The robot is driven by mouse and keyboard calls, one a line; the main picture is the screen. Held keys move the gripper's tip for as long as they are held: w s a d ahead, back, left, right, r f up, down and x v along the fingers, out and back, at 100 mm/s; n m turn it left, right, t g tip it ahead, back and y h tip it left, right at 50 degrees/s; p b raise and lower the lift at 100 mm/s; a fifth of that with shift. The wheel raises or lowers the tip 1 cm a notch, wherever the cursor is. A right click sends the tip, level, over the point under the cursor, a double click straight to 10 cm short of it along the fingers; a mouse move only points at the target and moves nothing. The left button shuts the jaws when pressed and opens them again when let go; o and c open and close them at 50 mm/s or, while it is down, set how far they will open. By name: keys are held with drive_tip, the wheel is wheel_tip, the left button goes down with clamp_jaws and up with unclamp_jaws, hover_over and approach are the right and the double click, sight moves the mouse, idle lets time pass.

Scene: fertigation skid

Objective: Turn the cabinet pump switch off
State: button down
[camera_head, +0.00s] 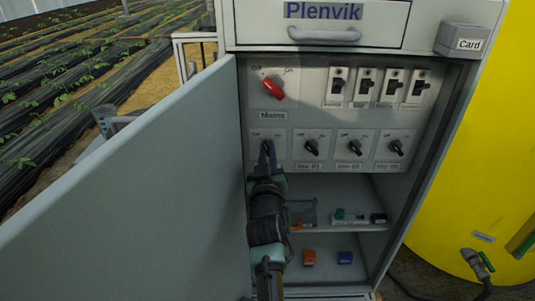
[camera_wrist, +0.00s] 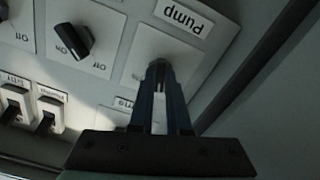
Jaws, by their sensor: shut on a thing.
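The pump switch (camera_wrist: 158,66) is a small dark rotary knob on a white plate with a "Pump" label (camera_wrist: 186,20), upside down in the wrist view. In the head view this switch (camera_head: 267,144) is the leftmost of the lower row inside the open cabinet. My gripper (camera_wrist: 162,82) has its two dark blue fingers shut on the knob from either side. In the head view my gripper (camera_head: 267,155) reaches up to the panel and hides the label under the knob. The fingers cover much of the knob, so I cannot tell its exact angle.
The open cabinet door (camera_head: 130,190) stands close on the left of my arm. A red mains switch (camera_head: 272,88) sits above, several breakers (camera_head: 363,88) to its right, and similar knobs (camera_head: 311,148) beside the pump switch. Below is a shelf (camera_head: 350,228) with small parts.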

drive_tip(key=n, duration=0.5)
drive_tip(key=shift+f+p, duration=0.1)
drive_tip(key=shift+p, duration=0.25)
idle(0.3)
drive_tip(key=c, duration=0.9)
unclamp_jaws()
drive_tip(key=shift+s+p, duration=3.5)
drive_tip(key=shift+s, duration=3)
